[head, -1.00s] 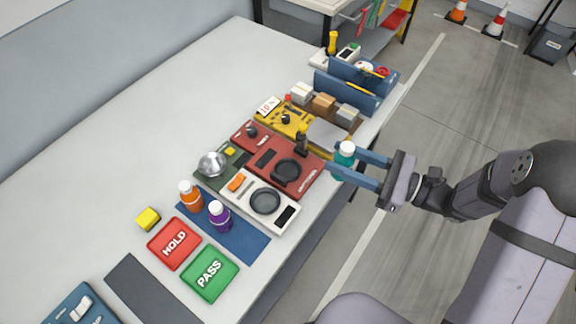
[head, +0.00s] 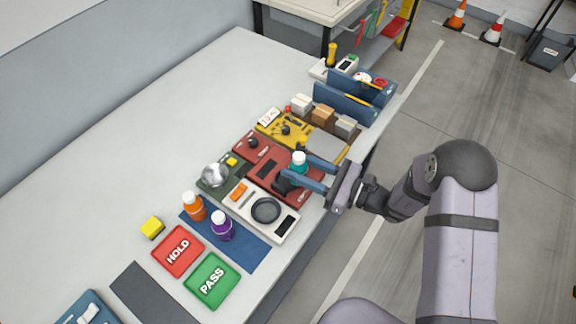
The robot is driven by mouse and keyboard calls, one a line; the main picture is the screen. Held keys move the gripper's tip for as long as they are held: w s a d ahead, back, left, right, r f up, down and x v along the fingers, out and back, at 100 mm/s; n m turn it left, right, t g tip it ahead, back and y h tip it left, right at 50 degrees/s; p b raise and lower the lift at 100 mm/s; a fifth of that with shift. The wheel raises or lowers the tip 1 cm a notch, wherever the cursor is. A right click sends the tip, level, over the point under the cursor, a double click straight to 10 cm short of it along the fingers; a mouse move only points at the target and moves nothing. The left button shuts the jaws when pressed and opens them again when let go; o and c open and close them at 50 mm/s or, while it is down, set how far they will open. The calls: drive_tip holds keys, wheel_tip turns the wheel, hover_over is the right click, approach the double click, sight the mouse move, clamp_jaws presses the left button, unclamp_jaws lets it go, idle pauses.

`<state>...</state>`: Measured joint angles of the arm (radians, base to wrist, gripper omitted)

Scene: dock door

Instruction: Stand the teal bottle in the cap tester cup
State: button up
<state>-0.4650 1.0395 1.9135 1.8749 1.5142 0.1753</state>
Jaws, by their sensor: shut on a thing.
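The teal bottle (head: 299,163) has a white cap and is upright between the fingers of my gripper (head: 298,171), which is shut on it. The bottle is over the red cap tester (head: 268,170), at its right part. The tester's dark round cup (head: 283,184) is mostly hidden by the bottle and the fingers. The bottle's lower end is hidden too, so I cannot tell whether it is above the cup or in it.
A white scale (head: 264,211) with a dark round plate is in front of the tester. A yellow device (head: 283,128) and small boxes (head: 322,116) are behind. The table's left side is clear.

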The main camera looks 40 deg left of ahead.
drive_tip(key=shift+s+a+f+p, duration=0.15)
drive_tip(key=shift+a+f+p, duration=0.2)
drive_tip(key=shift+a, duration=0.3)
drive_tip(key=shift+s+a+f+p, duration=0.1)
drive_tip(key=shift+a+f+p, duration=0.05)
drive_tip(key=shift+a+f, duration=0.6)
drive_tip(key=shift+a, duration=0.1)
drive_tip(key=shift+f+b, duration=0.35)
drive_tip(key=shift+f, duration=0.05)
drive_tip(key=o, duration=1.2)
drive_tip(key=shift+c, duration=0.2)
drive_tip(key=shift+r, duration=0.1)
